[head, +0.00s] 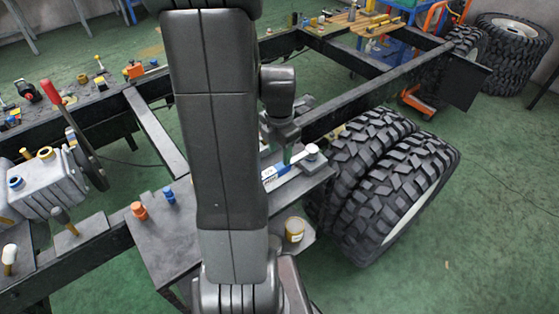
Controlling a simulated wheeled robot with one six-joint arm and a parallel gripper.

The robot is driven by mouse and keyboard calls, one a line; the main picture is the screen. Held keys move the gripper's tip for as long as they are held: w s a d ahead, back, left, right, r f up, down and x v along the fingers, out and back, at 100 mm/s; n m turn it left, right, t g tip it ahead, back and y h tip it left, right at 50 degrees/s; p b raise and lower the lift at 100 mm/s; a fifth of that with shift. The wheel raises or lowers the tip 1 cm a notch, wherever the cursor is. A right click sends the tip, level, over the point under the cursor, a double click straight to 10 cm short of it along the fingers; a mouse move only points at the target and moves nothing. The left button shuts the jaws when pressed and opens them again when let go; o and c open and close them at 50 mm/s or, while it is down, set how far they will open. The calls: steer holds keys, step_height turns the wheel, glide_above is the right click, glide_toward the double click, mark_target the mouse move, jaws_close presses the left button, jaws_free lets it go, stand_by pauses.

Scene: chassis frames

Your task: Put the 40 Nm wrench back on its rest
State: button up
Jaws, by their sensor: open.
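A wrench-like tool (283,172) with a blue and white label lies on a small dark side plate (312,181) on the chassis, just right of my arm. Its left end is hidden behind my arm, and the label is too small to read. A pale round knob or head (312,150) shows at its right end. My gripper (284,153) points down, open, close above or around the tool; I cannot tell whether it touches. I cannot make out the rest clearly, nor whether the tool sits on it.
Two large tyres (385,180) stand right of the plate. A yellow-labelled can (294,230) stands on a lower ledge. Orange (139,210) and blue (169,195) fittings stand on a plate at left. Black frame rails (365,88) run across. Green floor is free at far right.

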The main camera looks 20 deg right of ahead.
mark_target(280, 166)
step_height(280, 166, up, 5)
steer(key=shift+r, duration=0.1)
stand_by(0.4)
step_height(280, 166, down, 12)
steer(key=shift+f+b, duration=0.2)
steer(key=shift+b, duration=0.1)
steer(key=shift+r, duration=1.7)
steer(key=shift+f, duration=0.1)
